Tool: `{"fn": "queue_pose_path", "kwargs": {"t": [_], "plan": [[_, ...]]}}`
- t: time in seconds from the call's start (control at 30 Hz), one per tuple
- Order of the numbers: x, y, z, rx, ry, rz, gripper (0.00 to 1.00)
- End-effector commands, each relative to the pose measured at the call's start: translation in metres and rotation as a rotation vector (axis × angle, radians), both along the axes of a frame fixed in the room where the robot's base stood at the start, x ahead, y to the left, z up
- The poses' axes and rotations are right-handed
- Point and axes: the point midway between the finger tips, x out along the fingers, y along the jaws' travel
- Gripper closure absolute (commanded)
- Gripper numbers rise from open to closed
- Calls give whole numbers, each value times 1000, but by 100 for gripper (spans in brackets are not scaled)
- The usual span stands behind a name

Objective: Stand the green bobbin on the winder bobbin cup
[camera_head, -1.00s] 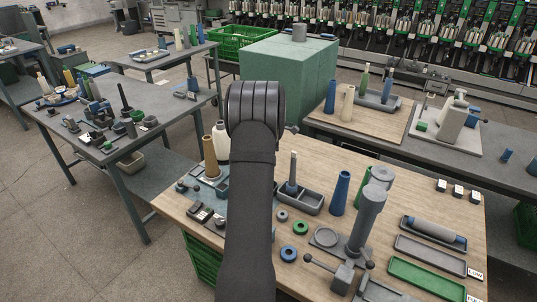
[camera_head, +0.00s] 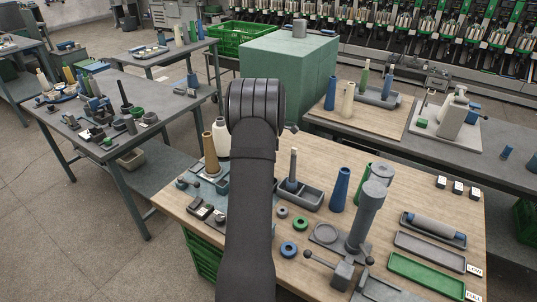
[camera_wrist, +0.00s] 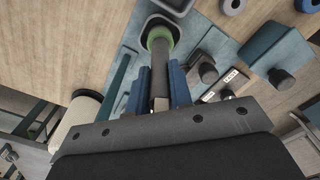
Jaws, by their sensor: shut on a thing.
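In the wrist view my gripper (camera_wrist: 160,80) has its two blue fingers closed on the grey shaft of the green bobbin (camera_wrist: 159,37). The bobbin's green end points away from the gripper. That end is at the mouth of a grey cup (camera_wrist: 145,25), which looks like the winder bobbin cup, on the blue-grey winder plate (camera_wrist: 208,42). I cannot tell whether the green end is inside the cup or just above it. In the head view my arm hides the gripper, the bobbin and the cup; part of the winder plate shows left of the arm.
A pale cone (camera_wrist: 78,118) is at lower left. In the head view a brown cone (camera_head: 210,155), a grey tray (camera_head: 312,196) and a blue cone (camera_head: 340,189) stand near my arm.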

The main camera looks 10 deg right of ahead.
Motion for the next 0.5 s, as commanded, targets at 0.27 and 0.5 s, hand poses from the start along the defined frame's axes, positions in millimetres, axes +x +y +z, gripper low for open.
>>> {"fn": "queue_pose_path", "kwargs": {"t": [0.27, 0.5], "plan": [[0, 0, 1, 0, -1, 0, 67], [0, 0, 1, 0, -1, 0, 55]]}}
